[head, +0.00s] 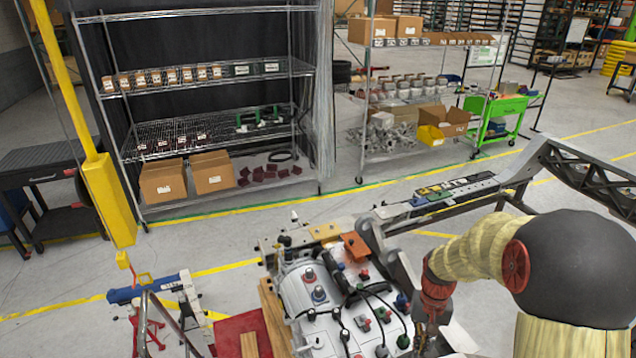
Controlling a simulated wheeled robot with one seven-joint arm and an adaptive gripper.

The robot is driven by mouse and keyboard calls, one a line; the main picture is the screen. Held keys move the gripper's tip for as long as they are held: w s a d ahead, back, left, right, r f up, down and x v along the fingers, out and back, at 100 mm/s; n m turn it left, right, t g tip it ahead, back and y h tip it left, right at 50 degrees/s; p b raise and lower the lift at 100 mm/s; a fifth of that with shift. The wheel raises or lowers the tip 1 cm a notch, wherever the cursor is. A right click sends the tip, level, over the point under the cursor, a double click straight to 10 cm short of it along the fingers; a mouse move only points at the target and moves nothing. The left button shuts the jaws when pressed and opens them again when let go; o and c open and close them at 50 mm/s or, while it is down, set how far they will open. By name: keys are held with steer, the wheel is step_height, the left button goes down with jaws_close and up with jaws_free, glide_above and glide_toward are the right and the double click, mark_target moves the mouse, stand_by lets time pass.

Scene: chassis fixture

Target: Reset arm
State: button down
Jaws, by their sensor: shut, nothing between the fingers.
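My arm, in a tan cover with red joints and a dark round housing, reaches in from the lower right in the head view. My gripper (431,335) points down at its end, small and dark, over the right side of the chassis fixture. It is shut and holds nothing. Below and left of it is a white-grey drivetrain unit (318,325) with several knobs and black cables. I cannot tell whether the fingertips touch anything. The lower end of the fixture is cut off by the picture's edge.
A dark chassis rail (450,208) runs back right, carrying small coloured parts. A blue stand (150,288) with red jacks (147,330) is at left. Wire shelves (205,83) with boxes, a yellow post (108,200) and a green cart (494,122) stand behind. Floor between is open.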

steer(key=s+a+r+n+t+b, duration=0.1)
steer(key=s+a+r+t+b, duration=0.2)
steer(key=s+b, duration=0.6)
steer(key=s+a+r+n+t+b, duration=0.2)
steer(key=s+a+r+t+b, duration=0.2)
steer(key=s+b, duration=0.5)
steer(key=shift+a, duration=0.3)
